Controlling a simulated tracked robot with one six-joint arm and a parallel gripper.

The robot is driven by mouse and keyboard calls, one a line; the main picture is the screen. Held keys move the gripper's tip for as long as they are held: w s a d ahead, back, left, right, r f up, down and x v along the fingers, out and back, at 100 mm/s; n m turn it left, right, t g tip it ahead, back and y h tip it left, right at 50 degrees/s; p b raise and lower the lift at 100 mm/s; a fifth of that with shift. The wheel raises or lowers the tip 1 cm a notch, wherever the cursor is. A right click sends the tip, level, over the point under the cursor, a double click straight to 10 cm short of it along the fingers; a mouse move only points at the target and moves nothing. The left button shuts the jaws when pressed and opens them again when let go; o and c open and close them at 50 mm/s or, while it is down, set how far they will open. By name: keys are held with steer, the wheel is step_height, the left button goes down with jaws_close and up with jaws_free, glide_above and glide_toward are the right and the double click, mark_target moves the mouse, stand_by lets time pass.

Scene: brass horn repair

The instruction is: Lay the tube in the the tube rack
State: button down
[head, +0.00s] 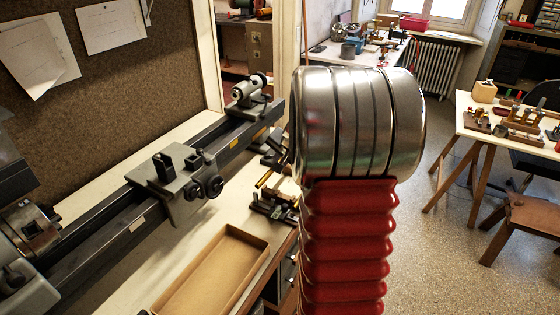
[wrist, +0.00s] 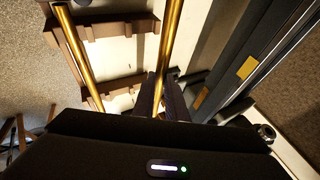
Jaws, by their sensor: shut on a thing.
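In the wrist view, my gripper (wrist: 162,92) is shut on a brass tube (wrist: 170,40), which runs from the top edge of the picture down between the dark fingers. The brown tube rack (wrist: 122,27) shows beyond it, with two crossbars. Another brass tube (wrist: 77,48) runs across the left part of the rack. The held tube passes by the right end of the upper crossbar; I cannot tell if it touches. In the head view, my arm hides the gripper and most of this area. A short brass length (head: 264,179) shows beside dark rack parts (head: 272,208).
A lathe (head: 185,180) runs along the bench at the left, and its dark bed (wrist: 262,50) lies right of the gripper in the wrist view. An empty shallow cardboard tray (head: 215,275) lies at the bench front. A table with tools (head: 510,125) stands far right.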

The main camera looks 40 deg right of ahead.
steer(key=shift+f, duration=2.55)
steer(key=shift+f, duration=0.8)
steer(key=c, duration=1.7)
jaws_free()
steer(key=shift+s, duration=0.1)
steer(key=shift+v, duration=6.8)
